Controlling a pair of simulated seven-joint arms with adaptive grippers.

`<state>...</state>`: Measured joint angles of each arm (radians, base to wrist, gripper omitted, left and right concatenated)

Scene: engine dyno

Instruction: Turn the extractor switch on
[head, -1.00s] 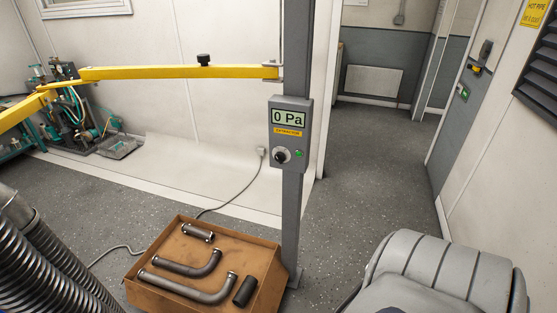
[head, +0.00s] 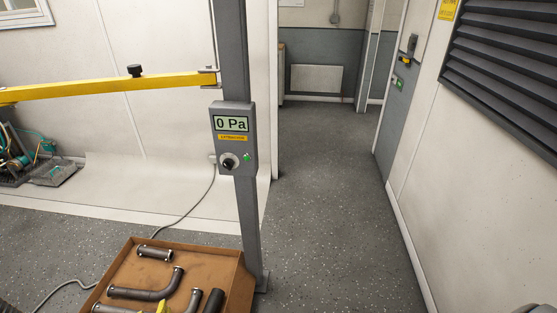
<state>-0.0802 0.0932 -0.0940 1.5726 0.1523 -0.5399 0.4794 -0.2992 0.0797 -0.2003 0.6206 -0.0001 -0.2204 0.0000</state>
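The extractor control box (head: 234,138) is a grey case fixed to an upright grey post. Its display (head: 231,124) reads 0 Pa, above a yellow label. The extractor switch is a black round knob (head: 229,162) on a light disc at the lower left of the box face. A small green lamp or button (head: 248,157) sits to its right. The knob's exact pointer direction is too small to tell. Neither of my grippers can be made out in the head view, and nothing touches the box.
A yellow boom (head: 110,87) runs left from the post (head: 247,220). A brown box (head: 215,262) of metal pipes stands at the post's foot; a small yellow piece shows at its front edge. A grey cable (head: 190,213) lies left. The floor (head: 325,220) to the right is open.

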